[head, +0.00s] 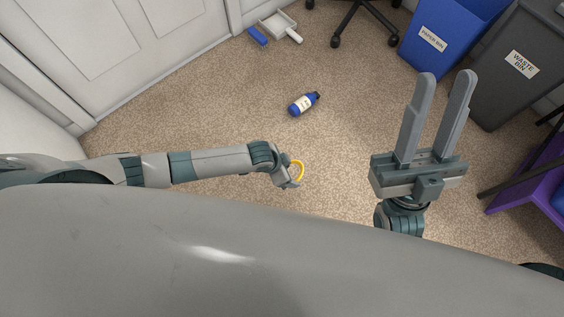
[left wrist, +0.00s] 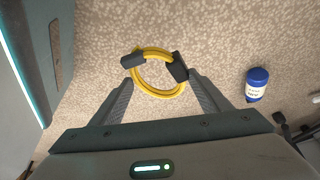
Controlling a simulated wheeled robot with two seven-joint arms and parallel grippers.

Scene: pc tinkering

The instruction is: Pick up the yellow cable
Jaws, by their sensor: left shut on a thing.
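The yellow cable (head: 299,171) is a small coiled loop at the end of my left arm, over the carpet in the middle of the head view. In the left wrist view the yellow cable (left wrist: 158,91) shows as a ring with two dark connectors, between the fingertips. My left gripper (head: 291,174) is shut on it; in the left wrist view the left gripper (left wrist: 160,88) has a finger at each side of the loop. My right gripper (head: 442,75) is open and empty, fingers pointing up the picture at the right.
A blue bottle (head: 303,104) lies on the carpet (head: 210,110) beyond the left gripper. A dustpan (head: 278,25) and blue brush (head: 257,36) lie near the door. A paper bin (head: 440,45) and a waste bin (head: 510,75) stand at upper right, a chair base (head: 350,15) at the top.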

